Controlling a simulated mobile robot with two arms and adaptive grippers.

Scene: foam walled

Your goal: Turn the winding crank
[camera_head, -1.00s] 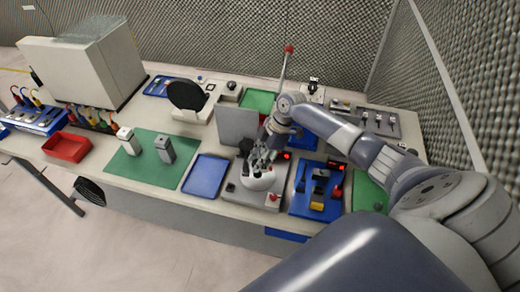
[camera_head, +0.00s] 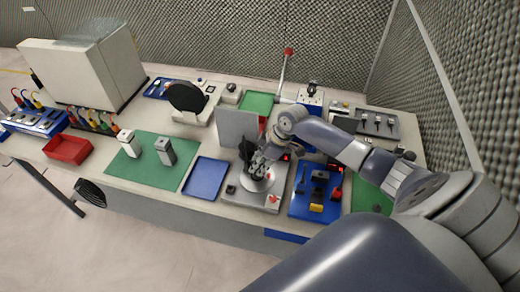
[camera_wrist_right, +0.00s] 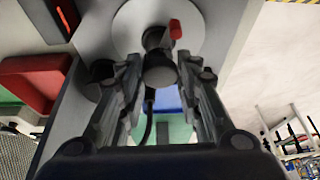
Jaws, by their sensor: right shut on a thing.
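The winding device has a grey base (camera_head: 241,197) at the middle front of the bench, with a round white disc (camera_head: 256,184) on it. In the right wrist view the white disc (camera_wrist_right: 130,28) lies beyond a short dark cylindrical crank handle (camera_wrist_right: 160,69). A red-tipped part (camera_wrist_right: 175,28) shows beside it. My right gripper (camera_head: 259,168) is over the disc; in the wrist view its fingers (camera_wrist_right: 160,76) are on both sides of the handle, shut on it. The gripper hides much of the crank in the head view. My left gripper is not in view.
A grey upright panel (camera_head: 237,127) stands behind the device. A blue tray (camera_head: 205,178) lies left of it, and a blue board with blocks (camera_head: 302,205) lies close on the right. A red-topped lever (camera_head: 283,75) stands behind.

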